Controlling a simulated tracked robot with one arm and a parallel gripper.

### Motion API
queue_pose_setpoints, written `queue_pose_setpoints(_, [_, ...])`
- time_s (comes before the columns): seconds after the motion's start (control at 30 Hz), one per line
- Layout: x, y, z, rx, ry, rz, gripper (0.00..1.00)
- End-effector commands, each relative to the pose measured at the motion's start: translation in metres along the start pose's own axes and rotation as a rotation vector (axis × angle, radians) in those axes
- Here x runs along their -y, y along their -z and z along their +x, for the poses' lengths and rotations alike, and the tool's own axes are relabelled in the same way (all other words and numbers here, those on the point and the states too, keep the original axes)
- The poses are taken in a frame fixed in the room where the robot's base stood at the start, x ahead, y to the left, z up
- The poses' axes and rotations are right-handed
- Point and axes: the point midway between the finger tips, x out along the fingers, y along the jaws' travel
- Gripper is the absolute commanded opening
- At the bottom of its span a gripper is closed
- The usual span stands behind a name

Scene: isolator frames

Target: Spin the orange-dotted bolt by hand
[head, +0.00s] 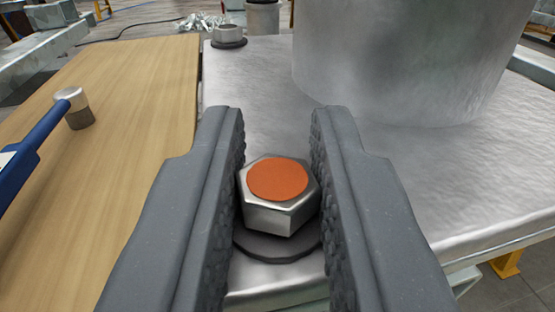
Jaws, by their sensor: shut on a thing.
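The orange-dotted bolt (277,180) is a silver hex head with a flat orange disc on top. It sits upright over a dark round washer (280,245) on the metal plate. My gripper (277,170) has its two grey, rough-lined fingers on either side of the bolt head, shut on it. The left finger meets the head's left side and the right finger its right side. The bolt's shank is hidden below the head.
A large metal cylinder (400,60) rises from the metal plate (265,90) close behind on the right. Another bolt (229,36) stands at the plate's far left corner. A wooden board (140,110) lies left, with a blue-handled tool (40,130) over it.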

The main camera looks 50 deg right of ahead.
Motion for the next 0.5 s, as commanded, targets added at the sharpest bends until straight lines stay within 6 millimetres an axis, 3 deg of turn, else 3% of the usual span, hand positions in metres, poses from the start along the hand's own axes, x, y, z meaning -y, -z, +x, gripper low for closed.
queue_pose_setpoints(0.5, [-0.0005, 0.0032, -0.0007, 0.003, -0.300, -0.003, 0.00])
